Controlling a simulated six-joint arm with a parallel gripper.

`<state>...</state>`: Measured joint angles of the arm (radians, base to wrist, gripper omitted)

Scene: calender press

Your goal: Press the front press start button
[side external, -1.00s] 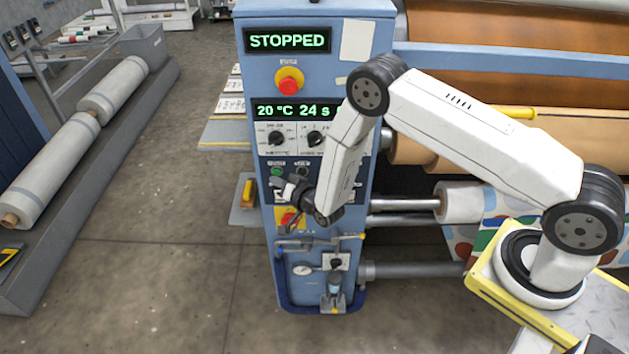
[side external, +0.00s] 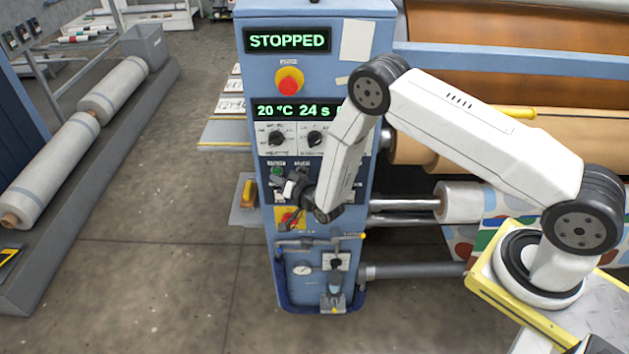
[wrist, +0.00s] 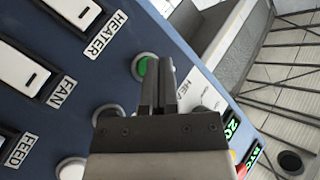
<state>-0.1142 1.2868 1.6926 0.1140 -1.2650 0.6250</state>
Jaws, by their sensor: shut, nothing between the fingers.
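The front panel carries a green button (side external: 277,171) in a pale ring on the blue press cabinet (side external: 318,222), below the two dials. In the wrist view the green button (wrist: 142,66) shows just left of my fingertips, partly covered by them. My gripper (side external: 286,184) is in front of the panel, just below and right of the button in the side view. In the wrist view my gripper (wrist: 164,64) is shut, with its two dark fingers together and nothing held. I cannot tell whether the tips touch the panel. The upper display (side external: 288,40) reads STOPPED.
A red emergency button (side external: 289,81) on yellow sits above the lower display (side external: 292,111), which reads 20 °C 24 s. Switches labelled HEATER (wrist: 83,10), FAN and FEED lie left of my gripper in the wrist view. Pipes and a gauge (side external: 302,269) are below.

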